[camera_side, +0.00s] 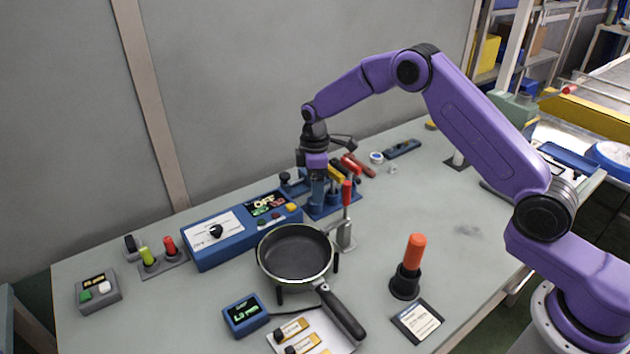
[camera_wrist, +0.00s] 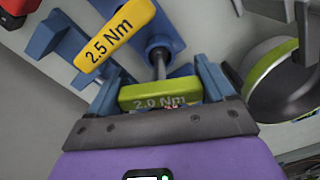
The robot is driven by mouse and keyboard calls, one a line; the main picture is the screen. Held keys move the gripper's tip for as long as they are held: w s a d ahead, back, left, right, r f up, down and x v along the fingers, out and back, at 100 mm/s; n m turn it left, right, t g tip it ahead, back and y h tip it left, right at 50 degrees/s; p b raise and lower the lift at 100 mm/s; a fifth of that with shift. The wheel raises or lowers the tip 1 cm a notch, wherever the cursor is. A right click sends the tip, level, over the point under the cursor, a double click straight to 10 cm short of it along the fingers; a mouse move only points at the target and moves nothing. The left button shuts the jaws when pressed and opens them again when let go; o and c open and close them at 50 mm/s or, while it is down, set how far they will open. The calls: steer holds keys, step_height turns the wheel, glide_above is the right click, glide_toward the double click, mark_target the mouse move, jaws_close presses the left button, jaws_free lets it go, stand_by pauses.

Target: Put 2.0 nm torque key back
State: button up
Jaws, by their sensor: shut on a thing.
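The 2.0 Nm torque key has a green handle (camera_wrist: 160,97), lettered "2.0 Nm", in the wrist view. My gripper (camera_wrist: 160,86) is shut on this handle, with a blue finger on each side. The key's metal shaft runs away from the handle to a blue part of the key rack (camera_wrist: 163,22); I cannot tell how deep it sits there. A yellow 2.5 Nm key (camera_wrist: 112,38) stands beside it. In the side view my gripper (camera_side: 317,178) is over the blue rack (camera_side: 318,212), and the green key is hidden there.
A black pan (camera_side: 294,252) sits in front of the rack, with a red-handled clamp (camera_side: 346,195) close by. A blue control box (camera_side: 240,232) is left of the rack. An orange-handled tool (camera_side: 413,252) stands in a black holder at right. The table's right rear is mostly clear.

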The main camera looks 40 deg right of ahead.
steer(key=shift+f, duration=0.55)
steer(key=o, duration=1)
steer(key=shift+r, duration=0.1)
step_height(320, 180, up, 16)
steer(key=s+a+r, duration=0.4)
steer(key=s+a, duration=0.1)
steer(key=s, duration=0.4)
steer(key=s+d+f, duration=0.1)
steer(key=s+d, duration=0.2)
steer(key=s, duration=0.8)
steer(key=s+d+f, duration=0.1)
steer(key=s+d, duration=0.2)
steer(key=s, duration=0.9)
steer(key=s+d+f, duration=0.2)
steer(key=s+d, duration=0.1)
steer(key=s, duration=0.8)
steer(key=shift+s+d, duration=0.3)
